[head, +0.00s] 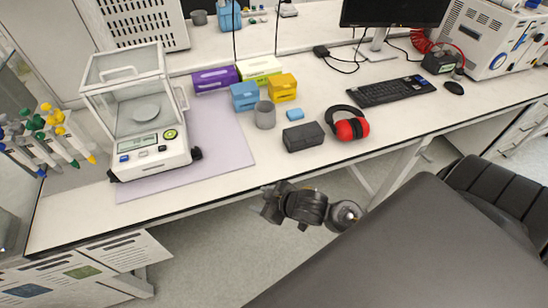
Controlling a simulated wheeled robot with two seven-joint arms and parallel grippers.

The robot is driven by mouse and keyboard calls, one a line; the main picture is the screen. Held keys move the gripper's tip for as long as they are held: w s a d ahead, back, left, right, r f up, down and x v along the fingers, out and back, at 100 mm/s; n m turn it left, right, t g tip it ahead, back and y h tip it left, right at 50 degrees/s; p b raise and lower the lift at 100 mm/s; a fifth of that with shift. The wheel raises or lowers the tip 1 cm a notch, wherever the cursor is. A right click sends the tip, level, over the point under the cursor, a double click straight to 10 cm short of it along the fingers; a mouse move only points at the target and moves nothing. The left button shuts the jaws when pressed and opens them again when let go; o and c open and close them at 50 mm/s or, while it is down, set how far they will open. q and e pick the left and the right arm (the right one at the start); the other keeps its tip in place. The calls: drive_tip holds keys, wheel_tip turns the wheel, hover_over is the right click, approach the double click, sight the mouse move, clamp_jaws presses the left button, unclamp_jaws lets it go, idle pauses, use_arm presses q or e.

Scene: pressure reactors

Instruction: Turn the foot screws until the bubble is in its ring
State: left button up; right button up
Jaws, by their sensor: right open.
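The analytical balance (150,158) stands at the left of the bench, a white body with a clear glass draft shield and a round pan inside. A round yellow-green bubble level (171,134) is on its front panel. The bubble is too small to place against its ring. A black foot screw (196,153) sticks out at the right front corner, and another (112,176) shows at the left front corner. My right gripper (268,206) is open and empty, off the bench's front edge, to the right of and nearer than the balance. My left gripper is out of view.
A lilac mat (225,150) lies under the balance. To its right are a grey cup (265,114), a dark case (303,136), and red ear defenders (352,128). Pipettes (50,135) hang at the left. The bench front between mat and case is clear.

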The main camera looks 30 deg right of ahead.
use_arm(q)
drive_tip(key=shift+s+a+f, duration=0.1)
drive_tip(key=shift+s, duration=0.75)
use_arm(e)
drive_tip(key=shift+s+d+f+m+g+h, duration=0.15)
drive_tip(key=shift+s+d+f+m+h, duration=0.1)
drive_tip(key=shift+s, duration=0.3)
drive_tip(key=shift+s+d+f+m+g+h, duration=0.15)
drive_tip(key=shift+s+d+f+g+h, duration=0.1)
drive_tip(key=shift+s, duration=0.25)
drive_tip(key=shift+s+d+f+m+g+h, duration=0.15)
drive_tip(key=shift+s+f+m+h, duration=0.1)
drive_tip(key=shift+s, duration=0.3)
